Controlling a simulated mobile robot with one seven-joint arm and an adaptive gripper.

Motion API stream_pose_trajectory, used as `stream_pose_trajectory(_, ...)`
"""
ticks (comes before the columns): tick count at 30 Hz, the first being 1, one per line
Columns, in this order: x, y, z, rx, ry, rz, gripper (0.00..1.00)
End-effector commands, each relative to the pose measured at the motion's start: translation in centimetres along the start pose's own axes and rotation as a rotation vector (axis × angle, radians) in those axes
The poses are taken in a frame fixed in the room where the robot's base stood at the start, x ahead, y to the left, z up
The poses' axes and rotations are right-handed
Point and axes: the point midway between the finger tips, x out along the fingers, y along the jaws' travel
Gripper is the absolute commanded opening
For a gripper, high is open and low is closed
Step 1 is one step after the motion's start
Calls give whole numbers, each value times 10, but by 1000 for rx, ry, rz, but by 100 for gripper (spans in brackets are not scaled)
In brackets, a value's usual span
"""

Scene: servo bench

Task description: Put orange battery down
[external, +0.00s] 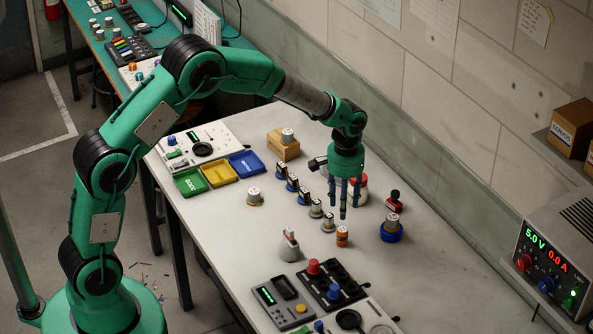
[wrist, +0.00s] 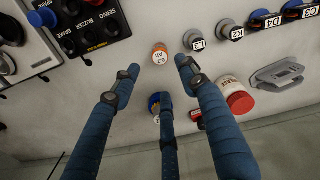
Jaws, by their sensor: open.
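The orange battery (external: 342,237) stands upright on the grey bench, with its pale labelled top showing in the wrist view (wrist: 160,52). My gripper (external: 345,206) points down over the bench, just behind the orange battery in the external view. Its three dark blue fingers are spread apart in the wrist view (wrist: 160,78) with nothing between them. The battery shows just beyond the fingertips there, and no finger appears to touch it.
Several labelled cylinders (external: 316,208) stand in a row to the left. A blue-based cylinder (external: 390,233) and a red stamp (external: 395,204) stand to the right. A red-and-white jar (wrist: 237,98) is behind my fingers. A black button panel (external: 331,285) lies in front.

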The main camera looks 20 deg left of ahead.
Motion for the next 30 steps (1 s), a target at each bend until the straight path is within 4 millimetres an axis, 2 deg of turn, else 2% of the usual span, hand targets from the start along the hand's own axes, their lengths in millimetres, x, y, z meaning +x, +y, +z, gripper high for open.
stream_pose_trajectory(11,0,0,0,0,0,0,44)
stream_pose_trajectory(17,-14,-11,1,-8,11,4,44)
stream_pose_trajectory(20,-32,-27,2,-19,24,7,44)
stream_pose_trajectory(23,-59,-49,7,-33,43,13,44)
stream_pose_trajectory(30,-135,-121,35,-79,105,23,44)
